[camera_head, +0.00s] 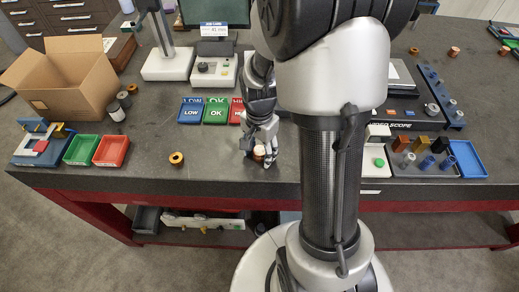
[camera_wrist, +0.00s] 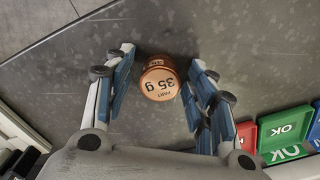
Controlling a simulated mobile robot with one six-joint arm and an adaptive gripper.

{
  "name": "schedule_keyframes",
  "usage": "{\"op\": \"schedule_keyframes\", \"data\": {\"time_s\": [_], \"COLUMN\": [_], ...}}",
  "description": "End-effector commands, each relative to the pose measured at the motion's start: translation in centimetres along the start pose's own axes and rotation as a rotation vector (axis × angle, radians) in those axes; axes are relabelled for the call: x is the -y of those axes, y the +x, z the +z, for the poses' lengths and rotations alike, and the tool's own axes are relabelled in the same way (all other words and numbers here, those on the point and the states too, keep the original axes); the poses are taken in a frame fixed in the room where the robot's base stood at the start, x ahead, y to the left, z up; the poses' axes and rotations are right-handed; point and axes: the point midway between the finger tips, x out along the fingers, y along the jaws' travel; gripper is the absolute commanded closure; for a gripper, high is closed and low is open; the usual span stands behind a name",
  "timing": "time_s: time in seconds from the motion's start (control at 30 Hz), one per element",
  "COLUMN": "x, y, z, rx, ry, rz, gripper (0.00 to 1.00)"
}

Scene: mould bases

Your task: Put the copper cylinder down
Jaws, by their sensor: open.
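My gripper (camera_head: 262,149) is open and low over the bench. In the wrist view the two blue-padded fingers (camera_wrist: 160,78) stand on either side of the cylinder, with a visible gap on each side.
Blue LOW (camera_head: 191,110), green OK (camera_head: 215,111) and red HI trays lie just behind my gripper. A brass ring (camera_head: 176,159) sits to the left. A cardboard box (camera_head: 66,82) stands far left. Bench between ring and gripper is clear.

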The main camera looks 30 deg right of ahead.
Motion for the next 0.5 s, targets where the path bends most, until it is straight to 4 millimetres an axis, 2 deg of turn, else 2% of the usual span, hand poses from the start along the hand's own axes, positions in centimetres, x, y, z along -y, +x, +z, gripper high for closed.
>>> {"op": "schedule_keyframes", "data": {"time_s": [0.33,0.5], "x": [0.0,0.1], "y": [-0.5,-3.2], "z": [0.0,-0.1], "rx": [-0.001,-0.003], "ry": [0.000,0.000], "rz": [-0.001,-0.004], "gripper": [0.48,0.48]}}
